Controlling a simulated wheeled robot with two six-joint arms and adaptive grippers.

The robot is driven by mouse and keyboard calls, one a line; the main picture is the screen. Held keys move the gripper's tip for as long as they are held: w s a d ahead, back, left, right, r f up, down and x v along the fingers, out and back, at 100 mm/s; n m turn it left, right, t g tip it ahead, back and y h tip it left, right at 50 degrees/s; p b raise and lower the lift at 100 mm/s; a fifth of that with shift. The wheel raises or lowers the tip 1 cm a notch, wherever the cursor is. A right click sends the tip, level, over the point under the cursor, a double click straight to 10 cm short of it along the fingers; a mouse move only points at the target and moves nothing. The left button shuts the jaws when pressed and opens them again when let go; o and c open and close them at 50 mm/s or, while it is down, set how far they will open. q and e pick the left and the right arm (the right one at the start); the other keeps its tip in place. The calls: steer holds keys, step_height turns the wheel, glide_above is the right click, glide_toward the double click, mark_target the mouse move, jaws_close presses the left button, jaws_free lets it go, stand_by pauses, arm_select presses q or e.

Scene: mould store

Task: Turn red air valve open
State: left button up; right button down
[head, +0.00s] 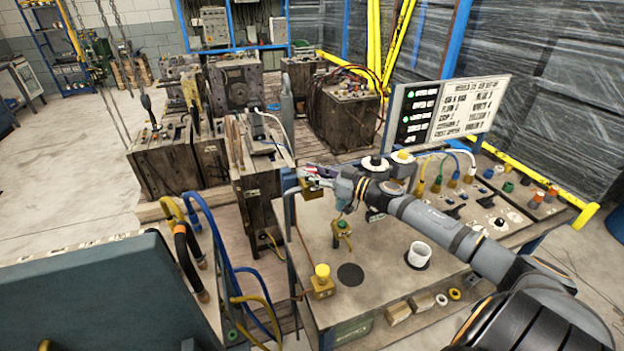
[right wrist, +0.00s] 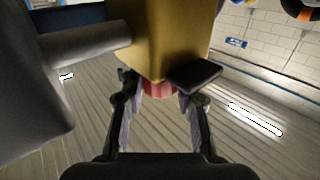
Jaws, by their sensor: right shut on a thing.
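The red air valve's handle (right wrist: 158,90) sits between the two fingers of my right gripper (right wrist: 160,104) in the right wrist view, below a large brass-coloured body (right wrist: 168,38). The gripper is shut on the red part, and only a short piece of it shows. In the head view my right gripper (head: 312,176) is at the left end of the work table, beside the brass body (head: 311,190) on an upright post. The valve handle's exact angle cannot be told, because the fingers cover it. My left gripper is not in view.
A sign board (head: 450,108) stands behind.

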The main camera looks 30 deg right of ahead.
stand_by(0.5)
steer(key=c, duration=1)
jaws_free()
steer(key=shift+o, duration=0.2)
